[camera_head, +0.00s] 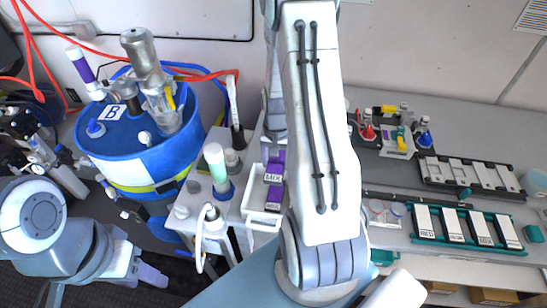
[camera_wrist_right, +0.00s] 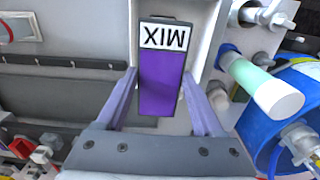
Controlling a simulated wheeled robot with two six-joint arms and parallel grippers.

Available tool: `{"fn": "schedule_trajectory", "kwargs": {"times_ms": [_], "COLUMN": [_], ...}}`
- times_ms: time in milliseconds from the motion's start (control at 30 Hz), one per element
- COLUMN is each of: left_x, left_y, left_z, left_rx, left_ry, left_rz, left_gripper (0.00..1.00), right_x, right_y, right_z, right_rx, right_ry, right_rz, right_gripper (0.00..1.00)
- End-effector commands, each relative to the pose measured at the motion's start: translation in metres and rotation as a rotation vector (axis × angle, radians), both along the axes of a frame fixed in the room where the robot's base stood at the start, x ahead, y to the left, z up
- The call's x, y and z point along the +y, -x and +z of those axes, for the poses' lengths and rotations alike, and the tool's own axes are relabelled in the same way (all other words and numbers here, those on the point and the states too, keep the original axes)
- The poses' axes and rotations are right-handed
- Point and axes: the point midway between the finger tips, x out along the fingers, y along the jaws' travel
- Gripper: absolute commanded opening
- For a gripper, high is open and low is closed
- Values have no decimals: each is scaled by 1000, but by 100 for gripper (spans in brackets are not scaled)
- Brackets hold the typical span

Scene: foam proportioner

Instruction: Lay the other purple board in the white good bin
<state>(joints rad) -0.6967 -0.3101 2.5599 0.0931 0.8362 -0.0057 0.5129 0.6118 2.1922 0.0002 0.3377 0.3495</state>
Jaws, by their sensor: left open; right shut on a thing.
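The white good bin (camera_head: 250,203) stands left of my right arm in the head view. Two purple pieces with white labels show at it, one behind the other. The rear one is the purple board (camera_head: 274,165), partly under my right arm. In the right wrist view this purple board (camera_wrist_right: 160,90) carries a white label reading MIX, upside down. My right gripper (camera_wrist_right: 160,78) is shut on its two long sides. I cannot tell if the board touches the bin floor. The front purple board (camera_head: 274,194) lies in the bin. My left gripper (camera_head: 150,275) is open and empty at lower left.
A blue drum (camera_head: 140,165) with a silver pump stands left of the bin. A white-and-green cylinder (camera_head: 217,165) stands between them. Racks of labelled boards (camera_head: 468,228) and small coloured fittings (camera_head: 398,135) lie on the bench at the right. My right arm covers the middle.

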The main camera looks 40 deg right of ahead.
Motion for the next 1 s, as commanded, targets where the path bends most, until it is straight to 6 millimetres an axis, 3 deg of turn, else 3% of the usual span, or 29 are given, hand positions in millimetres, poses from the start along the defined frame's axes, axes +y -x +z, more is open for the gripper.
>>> {"fn": "schedule_trajectory", "kwargs": {"times_ms": [333, 733, 767, 800, 833, 1000], "left_x": [0, 0, 0, 0, 0, 0], "left_y": [0, 0, 0, 0, 0, 0], "left_z": [-38, -42, -42, -42, -42, -42], "left_rx": [0, 0, 0, 0, 0, 0], "left_ry": [0, 0, 0, 0, 0, 0], "left_rz": [-3, -2, -2, -2, -2, -2], "left_gripper": [50, 50, 50, 50, 50, 50], "right_x": [0, -1, -1, -1, -1, -1], "right_y": [0, 1, 1, 1, 1, 1], "right_z": [-45, -50, -50, -50, -50, -50], "right_rx": [1, 0, 0, 0, 0, 0], "right_ry": [-1, 0, 0, 0, 0, 0], "right_rz": [1, -2, -2, -2, -2, -2], "right_gripper": [14, 14, 80, 96, 100, 100]}}
